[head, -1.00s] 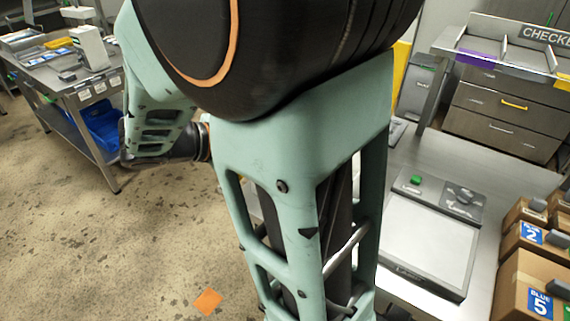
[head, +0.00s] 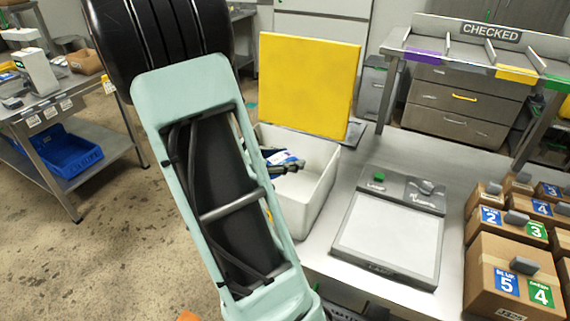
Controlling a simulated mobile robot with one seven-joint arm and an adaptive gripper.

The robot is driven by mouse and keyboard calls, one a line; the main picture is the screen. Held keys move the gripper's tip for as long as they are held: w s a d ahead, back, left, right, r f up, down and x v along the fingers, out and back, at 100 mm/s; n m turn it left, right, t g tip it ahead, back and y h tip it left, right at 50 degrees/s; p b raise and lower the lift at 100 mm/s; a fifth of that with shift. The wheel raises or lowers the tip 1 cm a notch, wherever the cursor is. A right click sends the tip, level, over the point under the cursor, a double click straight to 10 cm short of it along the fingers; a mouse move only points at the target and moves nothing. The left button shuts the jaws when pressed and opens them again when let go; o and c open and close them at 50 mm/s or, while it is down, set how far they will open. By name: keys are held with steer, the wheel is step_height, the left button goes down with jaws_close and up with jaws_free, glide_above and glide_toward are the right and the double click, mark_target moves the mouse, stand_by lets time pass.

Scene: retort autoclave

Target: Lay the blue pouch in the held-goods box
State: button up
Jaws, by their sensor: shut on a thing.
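A white box (head: 318,203) with a raised yellow lid (head: 308,85) stands on the metal bench, partly behind my arm. It appears to be the held-goods box. My gripper (head: 287,167) shows as a small dark shape at the box's open top. It is shut on the blue pouch (head: 279,156), which has a white patch. The pouch shows over or inside the box opening; I cannot tell whether it touches the floor of the box. My arm hides the box's left part and much of the gripper.
A flat device with a pale plate (head: 390,238) and a green button lies right of the box. Several numbered cardboard boxes (head: 508,272) stand at the right. A "CHECKED" rack (head: 490,32) is behind. A blue bin (head: 70,153) sits under the left table.

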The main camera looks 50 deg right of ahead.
steer(key=shift+f, duration=0.85)
steer(key=shift+f, duration=0.3)
steer(key=o, duration=1.2)
steer(key=shift+a+r, duration=0.1)
steer(key=shift+r, duration=0.35)
steer(key=v, duration=1.2)
steer(key=shift+f, duration=0.15)
